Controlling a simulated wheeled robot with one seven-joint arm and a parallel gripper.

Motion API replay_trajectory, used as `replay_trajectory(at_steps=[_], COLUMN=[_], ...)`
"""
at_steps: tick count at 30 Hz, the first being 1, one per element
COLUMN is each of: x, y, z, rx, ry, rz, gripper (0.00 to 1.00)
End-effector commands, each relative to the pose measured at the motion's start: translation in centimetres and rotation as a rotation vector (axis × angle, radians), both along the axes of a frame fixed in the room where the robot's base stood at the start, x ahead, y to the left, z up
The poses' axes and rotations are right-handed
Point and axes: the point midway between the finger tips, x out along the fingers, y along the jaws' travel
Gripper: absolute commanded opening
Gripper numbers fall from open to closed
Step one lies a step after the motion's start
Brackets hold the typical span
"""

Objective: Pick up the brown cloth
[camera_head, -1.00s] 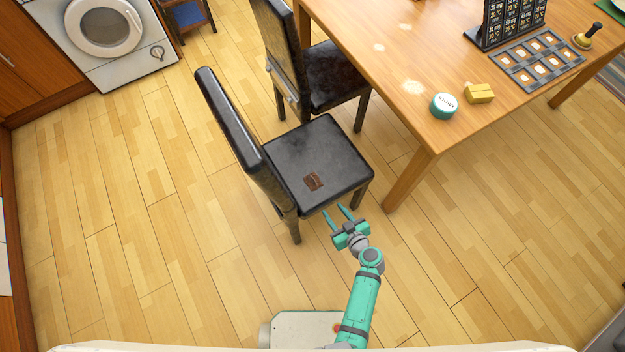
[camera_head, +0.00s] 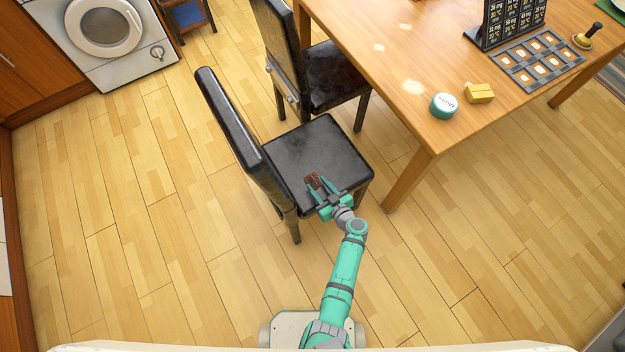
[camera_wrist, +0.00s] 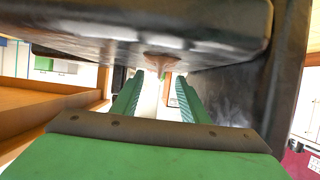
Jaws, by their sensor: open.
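The small brown cloth (camera_head: 313,179) lies on the black seat of the near chair (camera_head: 318,145), close to the seat's front edge. My gripper (camera_head: 320,184) is open, with its two teal fingers reaching over that edge on either side of the cloth. In the wrist view the cloth (camera_wrist: 160,60) shows as a small brown shape just beyond and between the open fingertips (camera_wrist: 160,80). The fingers partly cover the cloth in the head view. I cannot tell whether they touch it.
The near chair's tall backrest (camera_head: 232,120) stands left of the seat. A second black chair (camera_head: 335,75) is behind it. Floor at left is clear.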

Motion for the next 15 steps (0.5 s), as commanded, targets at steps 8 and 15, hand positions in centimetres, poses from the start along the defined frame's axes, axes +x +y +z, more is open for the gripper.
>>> replay_trajectory(at_steps=[8, 15], x=[2.3, 2.5], y=[1.4, 1.5], z=[-1.0, -1.0], rx=[0.000, -0.002], ry=[0.001, 0.000], rz=[-0.001, -0.001], gripper=[0.40, 0.40])
